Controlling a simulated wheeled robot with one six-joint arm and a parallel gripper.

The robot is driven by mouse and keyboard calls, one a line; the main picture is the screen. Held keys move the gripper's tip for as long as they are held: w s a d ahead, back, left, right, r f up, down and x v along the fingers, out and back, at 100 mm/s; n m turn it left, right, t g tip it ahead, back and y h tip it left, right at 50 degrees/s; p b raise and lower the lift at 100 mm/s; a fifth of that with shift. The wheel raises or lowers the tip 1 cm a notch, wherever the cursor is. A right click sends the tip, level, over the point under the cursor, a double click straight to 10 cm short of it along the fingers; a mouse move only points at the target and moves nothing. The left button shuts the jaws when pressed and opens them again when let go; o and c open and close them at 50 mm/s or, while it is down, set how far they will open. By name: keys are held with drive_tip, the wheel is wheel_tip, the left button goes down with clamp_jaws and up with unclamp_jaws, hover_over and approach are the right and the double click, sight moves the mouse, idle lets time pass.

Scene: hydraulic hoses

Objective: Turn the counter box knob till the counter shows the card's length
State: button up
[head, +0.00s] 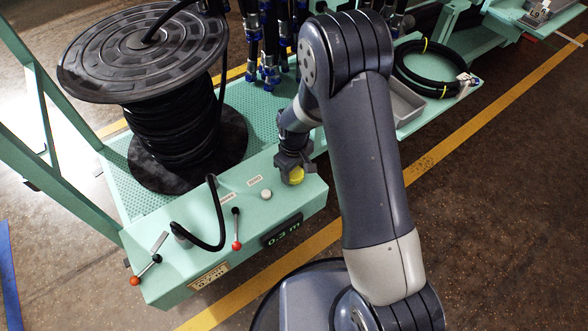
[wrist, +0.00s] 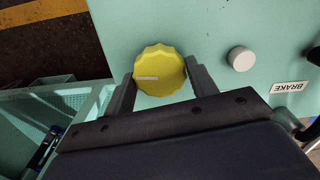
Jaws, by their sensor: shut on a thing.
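The yellow ribbed knob (head: 296,177) sits on the top of the green counter box (head: 310,196), near its right end. My gripper (head: 292,158) comes down on the knob from above. In the wrist view my gripper (wrist: 159,70) has one finger on each side of the knob (wrist: 160,72), shut on it; a pale mark on the knob points left. The counter display (head: 281,232) on the box front shows 0.3 m in green. A tan card (head: 208,276) is on the front at the left; its writing is too small to read surely.
A white button (head: 266,194) stands left of the knob; a BRAKE label (wrist: 290,87) shows in the wrist view. A red-tipped lever (head: 236,228), an orange-tipped lever (head: 147,266) and a black bent hose (head: 217,210) rise from the box. A hose reel (head: 170,120) stands behind.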

sight(294, 172)
drive_tip(key=o, duration=1)
drive_tip(key=shift+c, duration=0.2)
wheel_tip(294, 172, up, 11)
drive_tip(key=p, duration=0.3)
drive_tip(key=shift+f, duration=0.1)
